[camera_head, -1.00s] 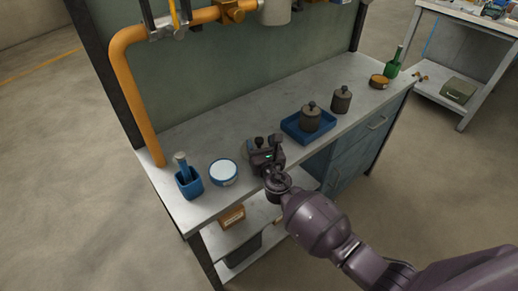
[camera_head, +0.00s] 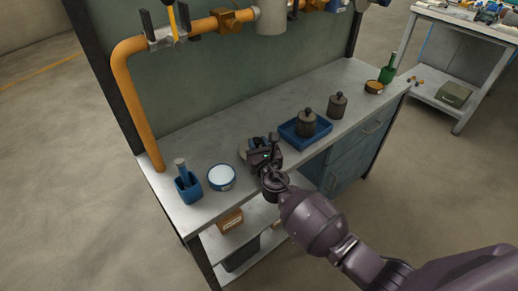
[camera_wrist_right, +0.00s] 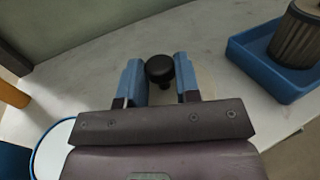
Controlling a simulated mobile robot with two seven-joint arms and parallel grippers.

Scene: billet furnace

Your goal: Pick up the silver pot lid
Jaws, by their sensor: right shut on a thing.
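My right gripper (camera_head: 257,151) is over the workbench, between the white-topped blue tin and the blue tray. In the right wrist view its two blue fingers (camera_wrist_right: 159,78) stand on either side of a round black knob (camera_wrist_right: 159,69), and the gripper is shut on it. The knob looks like a lid's handle. The lid's disc is mostly hidden under the gripper, so I cannot make out its silver surface or whether it touches the bench. My left gripper is not in view.
On the bench (camera_head: 220,126) are a blue holder (camera_head: 189,190), the white-topped tin (camera_head: 221,177), a blue tray (camera_head: 289,132) holding a dark canister (camera_head: 307,122), another canister (camera_head: 337,105), a round tin (camera_head: 374,87) and a green bottle (camera_head: 387,73). An orange pipe (camera_head: 134,100) rises at the left.

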